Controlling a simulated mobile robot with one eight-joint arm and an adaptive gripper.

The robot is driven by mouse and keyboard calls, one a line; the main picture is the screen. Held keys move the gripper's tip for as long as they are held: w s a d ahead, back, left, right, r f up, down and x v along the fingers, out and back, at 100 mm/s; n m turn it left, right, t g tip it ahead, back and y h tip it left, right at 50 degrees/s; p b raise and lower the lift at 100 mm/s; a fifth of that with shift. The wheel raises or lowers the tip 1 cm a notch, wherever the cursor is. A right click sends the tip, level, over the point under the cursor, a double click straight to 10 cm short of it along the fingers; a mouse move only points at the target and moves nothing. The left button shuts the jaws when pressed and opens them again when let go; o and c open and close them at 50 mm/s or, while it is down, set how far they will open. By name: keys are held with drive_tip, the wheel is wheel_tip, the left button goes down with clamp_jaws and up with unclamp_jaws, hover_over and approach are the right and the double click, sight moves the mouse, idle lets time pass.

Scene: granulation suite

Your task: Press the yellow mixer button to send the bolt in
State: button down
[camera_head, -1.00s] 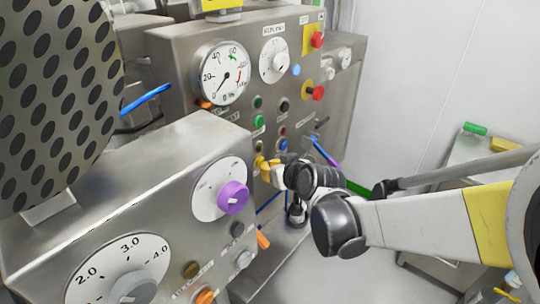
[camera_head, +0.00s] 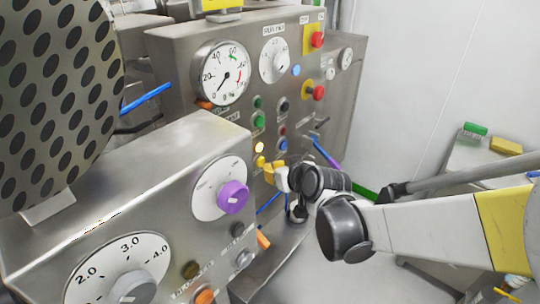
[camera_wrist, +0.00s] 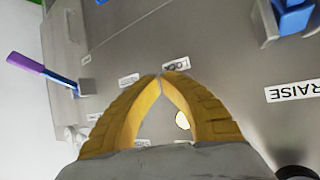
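My gripper (camera_head: 261,163) has yellow fingers and is just below and in front of this button in the head view. In the wrist view, the fingertips of my gripper (camera_wrist: 161,76) meet, with nothing seen held. The fingertips appear apart from the button. I cannot make out a bolt in either view.
Green (camera_head: 259,120) and blue (camera_head: 283,145) buttons are close by on the panel. Red stop buttons (camera_head: 319,92) are at its upper right. A purple-ended lever (camera_head: 326,154) sticks out right of my gripper. The front console's purple knob (camera_head: 233,197) is at lower left.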

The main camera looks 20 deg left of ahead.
drive_tip(key=shift+d, duration=0.1)
drive_tip(key=d, duration=0.1)
drive_tip(key=s+d, duration=0.1)
drive_tip(key=d, duration=0.1)
drive_tip(key=s+d, duration=0.1)
drive_tip(key=shift+d, duration=0.3)
drive_tip(key=shift+f, duration=0.1)
idle(2.1)
